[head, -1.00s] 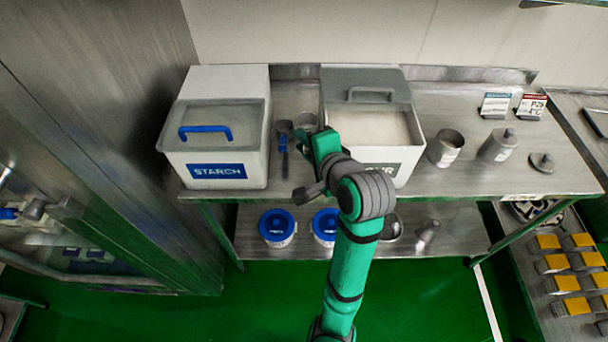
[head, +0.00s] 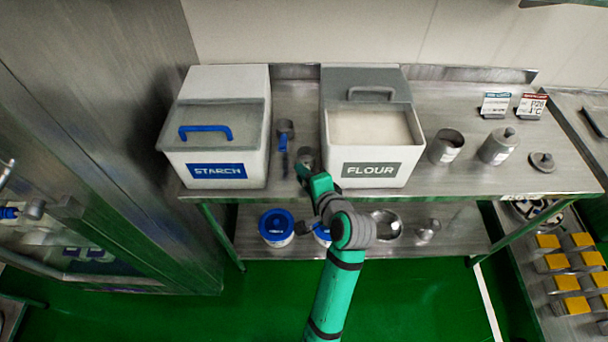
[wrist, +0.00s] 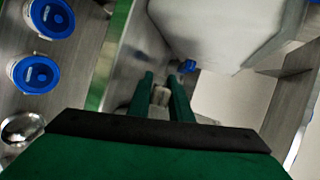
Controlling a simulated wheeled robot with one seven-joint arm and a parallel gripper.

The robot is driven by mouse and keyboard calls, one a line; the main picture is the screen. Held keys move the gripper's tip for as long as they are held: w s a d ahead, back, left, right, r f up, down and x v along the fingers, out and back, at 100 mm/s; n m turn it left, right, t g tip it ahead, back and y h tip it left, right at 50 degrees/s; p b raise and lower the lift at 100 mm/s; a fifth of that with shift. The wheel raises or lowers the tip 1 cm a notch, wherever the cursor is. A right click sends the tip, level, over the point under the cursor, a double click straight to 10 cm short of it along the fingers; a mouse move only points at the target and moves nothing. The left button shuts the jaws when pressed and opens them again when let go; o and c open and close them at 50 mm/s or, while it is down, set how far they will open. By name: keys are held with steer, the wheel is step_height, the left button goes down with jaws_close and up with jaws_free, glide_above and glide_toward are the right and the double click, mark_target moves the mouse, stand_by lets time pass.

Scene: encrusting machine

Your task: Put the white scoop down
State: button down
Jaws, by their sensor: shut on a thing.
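My gripper (head: 303,172) is at the front part of the steel worktop, between the starch bin and the flour bin. It is shut on the white scoop, whose grey metal cup (head: 305,157) shows just beyond the fingertips. In the wrist view the scoop's whitish handle (wrist: 160,96) sits between the two green fingers (wrist: 160,100). The cup is hard to make out there. Whether the scoop touches the worktop (head: 470,183), I cannot tell.
A blue-handled scoop (head: 284,150) lies just left of the held scoop. The starch bin (head: 215,170) stands to the left, the flour bin (head: 370,170) close on the right. Metal canisters (head: 446,147) stand farther right. Blue-lidded tubs (head: 277,226) are on the lower shelf.

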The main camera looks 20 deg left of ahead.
steer(key=c, duration=1.6)
jaws_free()
steer(key=shift+d, duration=0.1)
steer(key=shift+w, duration=0.1)
